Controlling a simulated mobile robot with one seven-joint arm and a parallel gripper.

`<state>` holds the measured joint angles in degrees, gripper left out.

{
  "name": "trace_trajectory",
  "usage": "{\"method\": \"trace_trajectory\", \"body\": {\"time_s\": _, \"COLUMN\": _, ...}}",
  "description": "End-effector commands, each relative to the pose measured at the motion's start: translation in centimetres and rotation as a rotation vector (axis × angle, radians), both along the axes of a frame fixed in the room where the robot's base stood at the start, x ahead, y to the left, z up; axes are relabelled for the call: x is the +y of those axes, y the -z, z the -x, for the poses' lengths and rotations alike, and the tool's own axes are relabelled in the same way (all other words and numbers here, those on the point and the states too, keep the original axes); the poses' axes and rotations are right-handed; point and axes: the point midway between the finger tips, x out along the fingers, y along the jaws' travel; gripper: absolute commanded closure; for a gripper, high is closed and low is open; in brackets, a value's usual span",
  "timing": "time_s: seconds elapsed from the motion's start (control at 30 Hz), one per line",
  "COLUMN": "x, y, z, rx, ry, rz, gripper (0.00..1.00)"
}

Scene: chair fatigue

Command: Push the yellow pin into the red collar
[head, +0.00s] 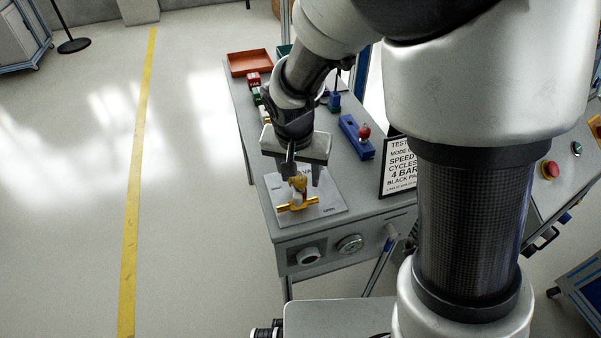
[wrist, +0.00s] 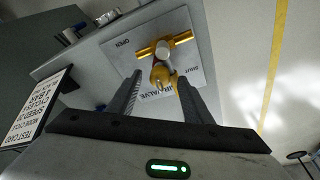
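My gripper (head: 302,174) is over the front of the grey bench, pointing down at a yellow valve (head: 297,205) on a pale plate. In the wrist view my gripper (wrist: 160,88) is open, its two dark fingers apart. The yellow valve (wrist: 181,40) has a crossbar, a pale round hub and a yellow part that reaches back between the fingertips. I see no clear contact. The plate (wrist: 120,57) is lettered OPEN, SHUT and VALVE. I cannot make out a separate yellow pin or a red collar in either view.
A blue block (head: 350,140) with a red knob (head: 364,131) is right of my gripper. A lettered sign (head: 398,168) stands at the bench's right edge. Small coloured blocks (head: 254,79) and an orange-red tray (head: 248,63) are at the back. Open floor lies left.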

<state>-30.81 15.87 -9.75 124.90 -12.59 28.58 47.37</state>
Motion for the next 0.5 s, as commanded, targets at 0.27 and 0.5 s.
{"method": "trace_trajectory", "body": {"time_s": 0.27, "x": 0.0, "y": -0.9, "z": 0.1, "rx": -0.001, "ry": 0.0, "rz": -0.001, "gripper": 0.54}}
{"method": "trace_trajectory", "body": {"time_s": 0.5, "x": 0.4, "y": -5.6, "z": 1.2, "rx": -0.005, "ry": -0.001, "rz": -0.003, "gripper": 0.54}}
